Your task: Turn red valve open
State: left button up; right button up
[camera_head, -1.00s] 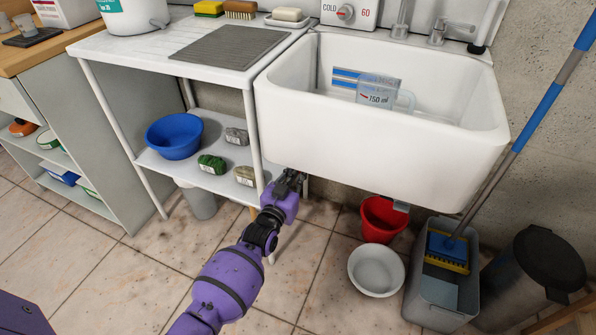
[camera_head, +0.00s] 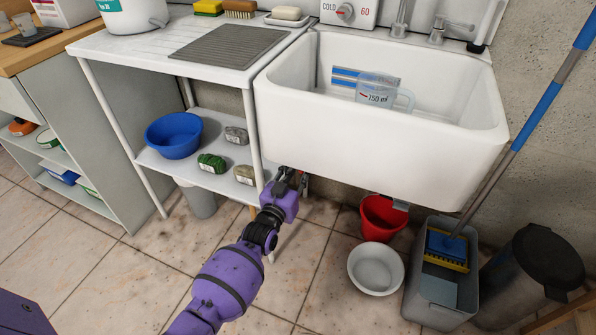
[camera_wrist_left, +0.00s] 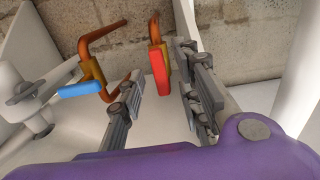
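The red valve handle (camera_wrist_left: 158,72) sits on a brass valve body on a copper pipe in the left wrist view. It hangs down, roughly along the pipe. My left gripper (camera_wrist_left: 162,72) is open, with one finger on each side of the red handle in this view; I cannot tell whether either finger touches it. In the head view my left gripper (camera_head: 288,181) is low beside the front left of the white sink (camera_head: 375,140), which hides the valve. A blue valve handle (camera_wrist_left: 80,90) on another copper pipe lies left of the fingers. My right gripper is not in view.
A shelf unit (camera_head: 215,157) with a blue bowl (camera_head: 173,137) and several sponge-like blocks stands left of the gripper. A red bucket (camera_head: 382,218), a white bowl (camera_head: 376,270) and a mop bucket (camera_head: 440,290) stand right. White pipework (camera_wrist_left: 22,95) is near the blue handle.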

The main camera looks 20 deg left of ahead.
pick_arm(q)
jog(key=shift+s, duration=0.1)
jog(key=s, duration=1.2)
jog(key=shift+a, duration=0.2)
jog(key=shift+w, duration=0.1)
